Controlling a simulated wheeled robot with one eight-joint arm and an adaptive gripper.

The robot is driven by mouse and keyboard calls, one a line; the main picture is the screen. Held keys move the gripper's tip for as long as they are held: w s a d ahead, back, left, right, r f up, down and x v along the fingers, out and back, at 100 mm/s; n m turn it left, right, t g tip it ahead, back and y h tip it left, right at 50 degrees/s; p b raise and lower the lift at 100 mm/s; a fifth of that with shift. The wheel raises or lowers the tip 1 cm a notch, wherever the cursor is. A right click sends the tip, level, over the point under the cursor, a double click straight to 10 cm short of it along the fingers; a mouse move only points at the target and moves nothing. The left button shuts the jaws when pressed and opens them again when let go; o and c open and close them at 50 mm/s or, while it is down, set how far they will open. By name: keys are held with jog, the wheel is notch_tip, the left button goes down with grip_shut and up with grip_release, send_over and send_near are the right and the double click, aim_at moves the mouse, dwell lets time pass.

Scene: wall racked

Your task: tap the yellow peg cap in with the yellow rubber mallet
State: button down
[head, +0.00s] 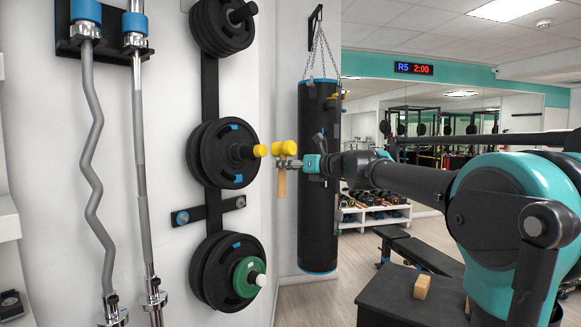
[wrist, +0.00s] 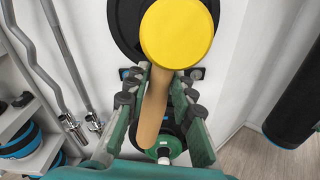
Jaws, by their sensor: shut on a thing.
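The yellow peg cap (head: 260,151) sits on the end of the peg that carries the middle stack of black plates. The yellow rubber mallet (head: 287,148) is just right of the cap, with a narrow gap between them in the head view. Its wooden handle (head: 282,185) hangs down. My gripper (head: 287,165) is shut on the handle just below the head. In the wrist view the mallet's round yellow face (wrist: 178,33) covers the upper middle, and the handle (wrist: 152,115) runs down between my fingers (wrist: 158,100). The cap is not visible there, behind the mallet head.
Black plates (head: 222,25) hang above, and a lower stack has a green plate (head: 249,277). Barbells (head: 138,150) hang on the wall at left. A black punching bag (head: 318,215) hangs behind my gripper. A wooden block (head: 422,286) lies on a dark surface at lower right.

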jog(key=shift+w+a, duration=0.4)
jog(key=shift+a, duration=0.2)
jog(key=shift+x, duration=0.75)
jog(key=shift+s+d, duration=0.1)
dwell(0.6)
jog(key=shift+w+a+f, duration=0.1)
jog(key=shift+w+a, duration=0.25)
jog(key=shift+a, duration=0.2)
dwell(0.4)
jog(key=v, duration=0.5)
dwell(0.6)
